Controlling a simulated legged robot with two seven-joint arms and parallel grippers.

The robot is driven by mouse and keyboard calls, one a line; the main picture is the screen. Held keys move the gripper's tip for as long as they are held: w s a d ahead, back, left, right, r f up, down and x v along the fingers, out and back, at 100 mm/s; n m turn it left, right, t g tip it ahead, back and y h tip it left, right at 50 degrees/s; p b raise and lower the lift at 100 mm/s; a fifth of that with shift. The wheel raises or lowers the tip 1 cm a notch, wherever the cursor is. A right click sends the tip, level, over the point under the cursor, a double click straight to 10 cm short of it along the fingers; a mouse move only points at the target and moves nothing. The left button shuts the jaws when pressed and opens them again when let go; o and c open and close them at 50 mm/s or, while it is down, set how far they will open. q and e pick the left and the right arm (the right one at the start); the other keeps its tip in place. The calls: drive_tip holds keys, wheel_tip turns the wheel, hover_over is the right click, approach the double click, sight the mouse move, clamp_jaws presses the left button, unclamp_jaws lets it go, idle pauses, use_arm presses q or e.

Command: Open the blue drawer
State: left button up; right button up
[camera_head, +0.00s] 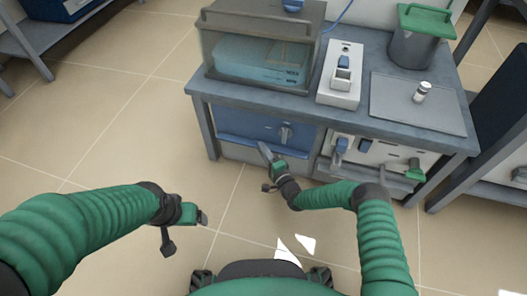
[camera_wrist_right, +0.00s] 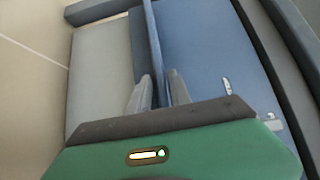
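The blue drawer (camera_head: 240,124) is at the left under the bench, with a dark knob-like fitting (camera_head: 285,133) on its front and a blue lip along its lower edge. My right gripper (camera_head: 264,151) is at this lip. In the right wrist view the blue drawer front (camera_wrist_right: 205,50) is turned on its side. The lip (camera_wrist_right: 156,45) runs between the two grey fingers of my right gripper (camera_wrist_right: 158,88), which sit close on either side of it. My left gripper (camera_head: 202,217) is over the floor, away from the bench; its fingers are too small to judge.
On the bench stand a glass-fronted box (camera_head: 258,55), a white device (camera_head: 341,75), a grey pot with a green lid (camera_head: 416,40) and a small vial (camera_head: 422,91) on a grey plate. A white panel with levers (camera_head: 375,152) is right of the drawer. Open floor (camera_head: 110,120) is at left.

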clamp_jaws()
drive_tip(key=shift+s+f, duration=0.1)
drive_tip(key=shift+f, duration=0.05)
idle(0.9)
